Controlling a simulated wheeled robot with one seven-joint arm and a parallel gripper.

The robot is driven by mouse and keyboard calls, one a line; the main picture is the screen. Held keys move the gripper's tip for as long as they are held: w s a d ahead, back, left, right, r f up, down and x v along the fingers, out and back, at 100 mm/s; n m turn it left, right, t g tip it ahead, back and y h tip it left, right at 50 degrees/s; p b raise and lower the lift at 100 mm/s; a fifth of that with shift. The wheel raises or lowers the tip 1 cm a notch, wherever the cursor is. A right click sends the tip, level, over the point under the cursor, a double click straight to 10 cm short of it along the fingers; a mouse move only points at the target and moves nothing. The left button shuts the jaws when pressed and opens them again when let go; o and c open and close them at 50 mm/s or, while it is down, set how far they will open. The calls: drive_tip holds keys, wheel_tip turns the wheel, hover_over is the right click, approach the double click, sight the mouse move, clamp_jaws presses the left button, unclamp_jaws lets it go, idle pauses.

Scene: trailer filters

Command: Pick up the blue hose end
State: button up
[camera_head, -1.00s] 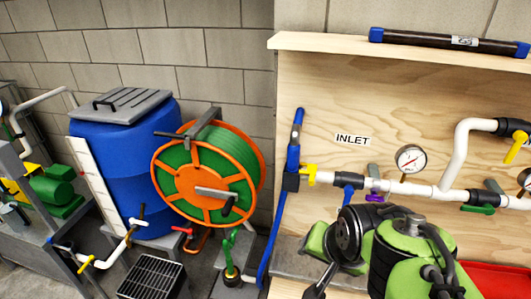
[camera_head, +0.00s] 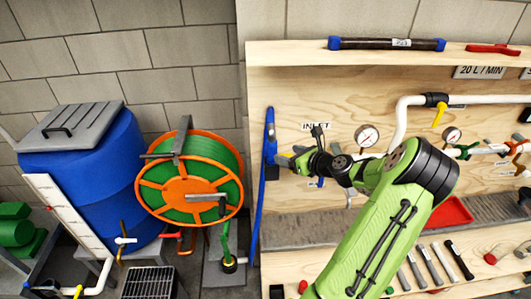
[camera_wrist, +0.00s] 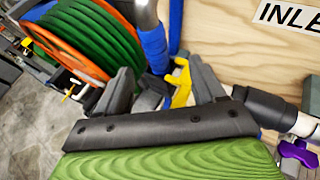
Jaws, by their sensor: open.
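The blue hose (camera_head: 257,200) runs up the left edge of the plywood board, and its upper end, the blue hose end (camera_head: 270,128), stands upright near the INLET label. In the wrist view a blue length with a grey metal piece above it (camera_wrist: 152,45) shows just beyond the fingers. My gripper (camera_head: 288,161) is in front of the inlet, just right of the hose and below the hose end. In the wrist view my gripper (camera_wrist: 161,72) is open, with its fingers apart and a yellow valve handle (camera_wrist: 181,84) seen between them. Contact cannot be told.
White piping (camera_head: 400,115) with gauges and valves crosses the board to the right. An orange reel (camera_head: 190,185) with green hose and a blue barrel (camera_head: 95,175) stand left. A shelf (camera_head: 470,58) runs above. Tools and a red tray (camera_head: 450,212) lie on the bench.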

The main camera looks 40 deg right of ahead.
sight(275, 151)
drive_tip(key=x, duration=0.6)
drive_tip(key=shift+w+a, duration=0.3)
drive_tip(key=p+x, duration=0.1)
drive_tip(key=x, duration=0.3)
drive_tip(key=shift+w+f, duration=0.3)
drive_tip(key=shift+s+r, duration=0.1)
drive_tip(key=shift+s, duration=0.1)
drive_tip(key=shift+c, duration=1.3)
drive_tip(key=c, duration=0.9)
